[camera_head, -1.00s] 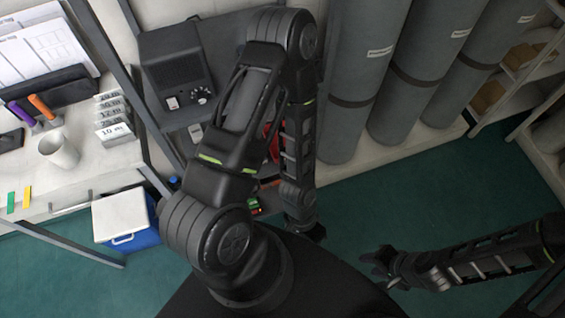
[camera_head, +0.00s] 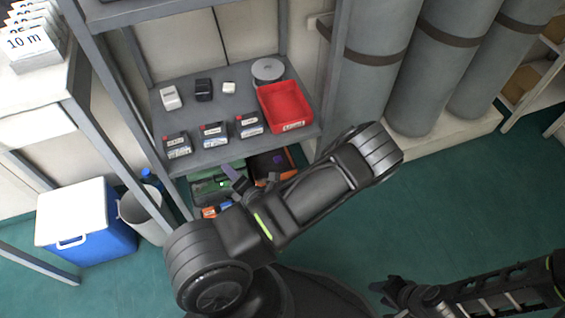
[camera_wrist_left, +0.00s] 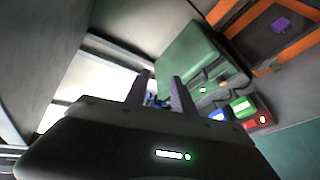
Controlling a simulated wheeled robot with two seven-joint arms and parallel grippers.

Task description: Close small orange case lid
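The orange case (camera_head: 290,154), orange-edged with a dark face and a purple patch, lies on the lowest level under the grey shelf. It shows at the upper right of the left wrist view (camera_wrist_left: 284,27). I cannot tell how its lid stands. My left gripper (camera_head: 232,180) is beside the green case (camera_head: 205,190), left of the orange case and apart from it. In the left wrist view its two fingers (camera_wrist_left: 160,92) are apart, with nothing clearly held between them. My right gripper (camera_head: 383,293) looks open and empty over the green floor.
The grey shelf (camera_head: 225,155) above carries a red bin (camera_head: 286,107) and several small boxes. Several small coloured boxes (camera_wrist_left: 240,107) lie by the green case. A blue cooler (camera_head: 85,225) and a grey bin (camera_head: 145,213) stand left. Grey cylinders stand right; floor there is clear.

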